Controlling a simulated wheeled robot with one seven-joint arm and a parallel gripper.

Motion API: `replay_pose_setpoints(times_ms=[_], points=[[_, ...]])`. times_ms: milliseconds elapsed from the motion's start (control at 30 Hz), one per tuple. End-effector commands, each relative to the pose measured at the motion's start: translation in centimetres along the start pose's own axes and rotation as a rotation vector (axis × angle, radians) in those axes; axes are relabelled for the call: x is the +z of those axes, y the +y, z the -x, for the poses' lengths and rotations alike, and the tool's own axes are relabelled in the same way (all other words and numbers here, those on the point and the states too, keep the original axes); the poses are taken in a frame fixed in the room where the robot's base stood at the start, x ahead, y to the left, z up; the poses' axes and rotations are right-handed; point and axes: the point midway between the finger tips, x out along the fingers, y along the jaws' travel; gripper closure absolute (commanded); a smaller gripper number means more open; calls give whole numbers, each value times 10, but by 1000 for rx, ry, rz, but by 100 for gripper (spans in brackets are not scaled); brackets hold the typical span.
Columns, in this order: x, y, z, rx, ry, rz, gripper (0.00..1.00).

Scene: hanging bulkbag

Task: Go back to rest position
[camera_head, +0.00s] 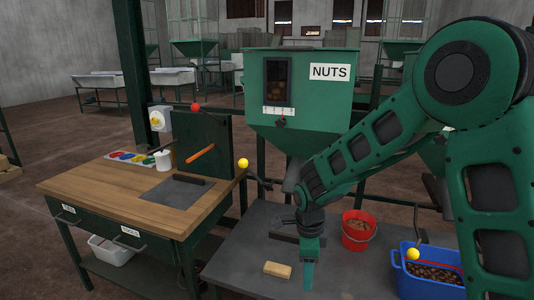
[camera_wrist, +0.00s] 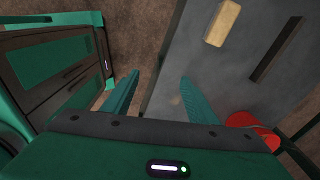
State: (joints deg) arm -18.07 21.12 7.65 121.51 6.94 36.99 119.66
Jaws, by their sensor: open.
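My gripper (camera_head: 309,262) hangs at the end of my green arm, fingers pointing down over the dark grey table (camera_head: 235,262). In the wrist view my gripper (camera_wrist: 158,95) shows two teal fingers spread wide apart with nothing between them. A tan block (camera_head: 277,269) lies on the table just left of the fingers, apart from them. The tan block also shows at the top of the wrist view (camera_wrist: 222,23).
A red bucket (camera_head: 357,232) with brown contents and a blue crate (camera_head: 425,291) stand right of my gripper. A green hopper marked NUTS (camera_head: 300,115) is behind. A wooden workbench (camera_head: 125,190) with a green panel (camera_head: 205,145) stands at the left.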

Motion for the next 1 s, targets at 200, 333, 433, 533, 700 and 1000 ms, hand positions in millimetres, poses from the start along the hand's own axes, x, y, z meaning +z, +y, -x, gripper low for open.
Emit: replay_pose_setpoints(times_ms=[200,333,433,533,700,1000], points=[[-70,2,37,-11,27,147,47],[-130,15,65,-7,46,281,47],[-175,33,85,2,54,394,47],[-216,56,102,13,54,505,47],[-272,106,124,27,37,697,47],[-328,201,140,15,-28,1021,47]])
